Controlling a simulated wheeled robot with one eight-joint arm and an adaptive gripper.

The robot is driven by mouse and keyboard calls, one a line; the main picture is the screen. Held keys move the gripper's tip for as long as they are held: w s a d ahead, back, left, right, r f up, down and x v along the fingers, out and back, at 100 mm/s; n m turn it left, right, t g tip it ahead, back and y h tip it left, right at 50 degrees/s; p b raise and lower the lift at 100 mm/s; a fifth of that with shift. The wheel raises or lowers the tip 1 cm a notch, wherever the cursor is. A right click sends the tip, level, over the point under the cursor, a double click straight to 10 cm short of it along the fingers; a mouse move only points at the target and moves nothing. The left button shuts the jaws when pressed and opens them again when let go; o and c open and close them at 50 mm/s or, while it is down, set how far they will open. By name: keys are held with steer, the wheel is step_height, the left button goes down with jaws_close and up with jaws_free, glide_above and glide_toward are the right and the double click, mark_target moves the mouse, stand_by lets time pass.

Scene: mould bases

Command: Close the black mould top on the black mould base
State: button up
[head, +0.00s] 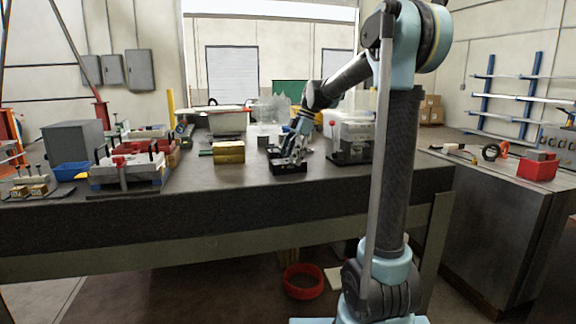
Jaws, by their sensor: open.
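A small black block (291,168), which looks like the black mould base, sits on the dark worktable near its front edge, in the middle of the head view. I cannot make out a separate black mould top, nor whether one lies on the base or between the fingers. No gap between fingers and block can be made out at this size.
A gold-coloured block (229,152) stands left of my gripper. A clear-sided machine (351,140) stands close on the right. A tray of tools (130,168), a blue bin (72,171) and a grey box (73,143) fill the left. Bare tabletop (220,182) lies in front.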

steer(key=shift+x, duration=1.5)
steer(key=c, duration=1.8)
steer(key=shift+r, duration=0.1)
steer(key=shift+c, duration=0.2)
steer(key=shift+r, duration=0.3)
steer(key=shift+r, duration=0.4)
steer(key=shift+r, duration=0.35)
steer(key=shift+r, duration=0.35)
